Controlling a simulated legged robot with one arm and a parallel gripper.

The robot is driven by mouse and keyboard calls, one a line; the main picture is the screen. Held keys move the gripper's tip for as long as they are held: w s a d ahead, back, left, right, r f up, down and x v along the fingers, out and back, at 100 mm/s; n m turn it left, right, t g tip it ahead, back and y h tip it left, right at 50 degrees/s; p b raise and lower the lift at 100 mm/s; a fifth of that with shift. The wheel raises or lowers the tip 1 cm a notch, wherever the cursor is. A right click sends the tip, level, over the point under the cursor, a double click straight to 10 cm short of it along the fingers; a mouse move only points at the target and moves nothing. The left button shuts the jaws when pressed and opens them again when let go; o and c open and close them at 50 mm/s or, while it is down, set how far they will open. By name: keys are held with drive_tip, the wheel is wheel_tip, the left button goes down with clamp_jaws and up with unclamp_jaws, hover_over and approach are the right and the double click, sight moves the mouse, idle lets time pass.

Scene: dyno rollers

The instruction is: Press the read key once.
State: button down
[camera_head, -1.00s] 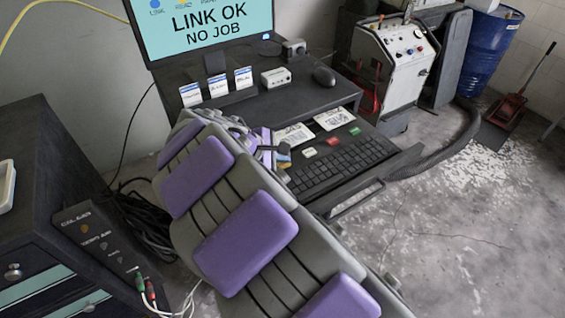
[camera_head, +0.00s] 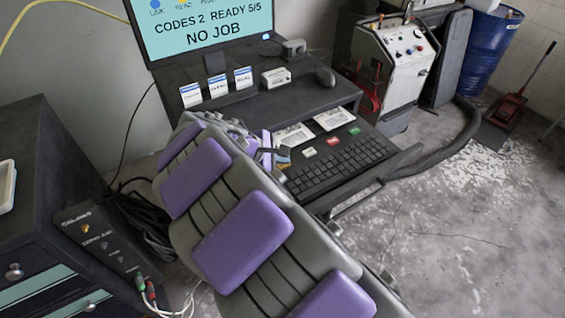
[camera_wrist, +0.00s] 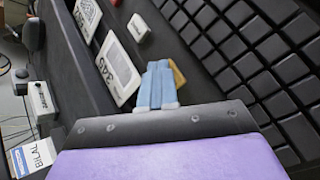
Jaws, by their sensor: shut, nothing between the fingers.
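My gripper (camera_head: 283,154) is shut and empty, low over the upper left of the black keyboard (camera_head: 343,167). In the wrist view its pale blue fingers (camera_wrist: 158,82) lie side by side beside a yellow key (camera_wrist: 178,73), which they partly cover. Contact with that key cannot be told. A white key (camera_head: 309,152), a red key (camera_head: 333,140) and a green key (camera_head: 354,131) run along the same row. The white key also shows in the wrist view (camera_wrist: 138,28). The key labels are too small to read. The monitor (camera_head: 205,28) reads "CODES 2 READY 5/5" and "NO JOB".
Printed cards (camera_head: 334,119) lie behind the key row. Standing label cards (camera_head: 218,83), a small white box (camera_head: 276,77) and a mouse (camera_head: 325,77) are on the shelf above. A dark cabinet (camera_head: 45,190) stands left, a wheeled machine (camera_head: 392,70) at the back.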

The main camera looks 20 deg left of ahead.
sight(281, 166)
drive_tip(key=shift+r+p, duration=0.75)
drive_tip(key=shift+r, duration=0.05)
drive_tip(key=shift+r+p, duration=2.1)
drive_tip(key=shift+r, duration=0.45)
